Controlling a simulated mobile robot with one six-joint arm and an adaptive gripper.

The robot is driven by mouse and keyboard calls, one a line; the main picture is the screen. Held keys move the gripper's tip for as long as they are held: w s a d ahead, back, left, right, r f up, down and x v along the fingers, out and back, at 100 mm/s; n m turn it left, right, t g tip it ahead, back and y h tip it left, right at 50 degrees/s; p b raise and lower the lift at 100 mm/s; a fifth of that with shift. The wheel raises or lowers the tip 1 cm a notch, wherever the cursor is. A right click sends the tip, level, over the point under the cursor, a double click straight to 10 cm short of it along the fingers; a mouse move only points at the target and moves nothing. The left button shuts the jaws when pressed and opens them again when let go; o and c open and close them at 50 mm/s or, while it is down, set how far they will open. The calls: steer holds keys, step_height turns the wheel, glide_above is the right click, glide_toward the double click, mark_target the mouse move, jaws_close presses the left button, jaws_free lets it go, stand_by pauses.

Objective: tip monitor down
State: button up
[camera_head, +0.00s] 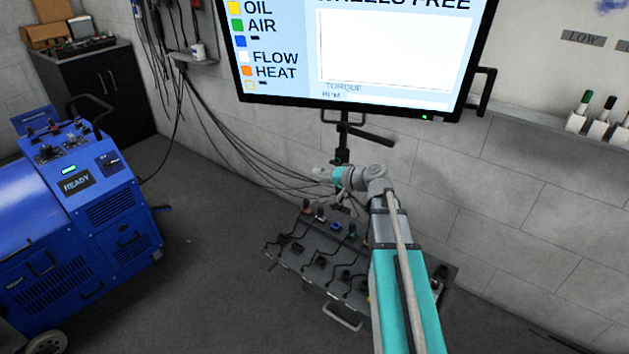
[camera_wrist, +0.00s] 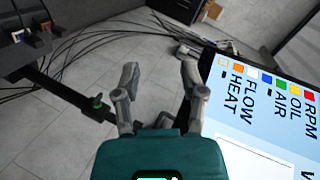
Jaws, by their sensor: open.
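The monitor (camera_head: 395,52) is a wide black-framed screen at the top of the head view, cut off by the top edge. A black handle (camera_head: 487,92) sticks out from its right side, and a small bracket (camera_head: 343,117) shows under its lower edge. The screen also shows on the right of the wrist view (camera_wrist: 262,115), turned on its side. My gripper (camera_head: 322,173) is below the monitor, in front of its dark stand. In the wrist view my gripper (camera_wrist: 160,74) is open with nothing between its fingers. I see no contact with the monitor.
A dark panel (camera_head: 290,262) with several cables and connectors lies under my arm. A blue machine (camera_head: 105,215) stands at the left. Loose cables (camera_head: 235,135) run along the wall. Markers (camera_head: 600,115) stand on the right ledge. Floor between machine and panel is clear.

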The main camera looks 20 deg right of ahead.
steer(key=shift+s+a+f+n+g+p, duration=0.2)
steer(key=shift+s+a+n+g+p, duration=0.1)
steer(key=shift+s+a+g, duration=0.3)
steer(key=shift+s+a+f+n+g+p, duration=0.25)
steer(key=shift+s+a, duration=0.2)
steer(key=shift+a, duration=0.3)
steer(key=shift+c, duration=0.2)
steer(key=shift+w+d+h, duration=0.1)
steer(key=shift+h, duration=0.2)
steer(key=c, duration=0.4)
steer(key=shift+w+d+f, duration=0.2)
steer(key=shift+w, duration=0.05)
steer(key=shift+c, duration=1.2)
steer(key=w+d+t+h+b, duration=0.1)
steer(key=w+d+f+h+b, duration=0.1)
steer(key=d, duration=0.1)
steer(key=w+d+f+t+h, duration=0.1)
steer(key=shift+w+d+m+t+h+b, duration=0.2)
steer(key=shift+w+m+t+h+b, duration=0.15)
steer(key=shift+w+h+b, duration=0.05)
jaws_close()
steer(key=w+d+r+t+h+b, duration=0.1)
steer(key=d+r+t+h+b, duration=0.2)
steer(key=d+h, duration=0.3)
steer(key=w+d+r+t+h+b, duration=0.2)
steer(key=d+r+t+h+b, duration=0.1)
steer(key=d+t+h+b, duration=0.1)
steer(key=shift+d+r+t+h+b, duration=0.35)
steer(key=shift+d+t+h, duration=0.25)
steer(key=shift+d+h, duration=1)
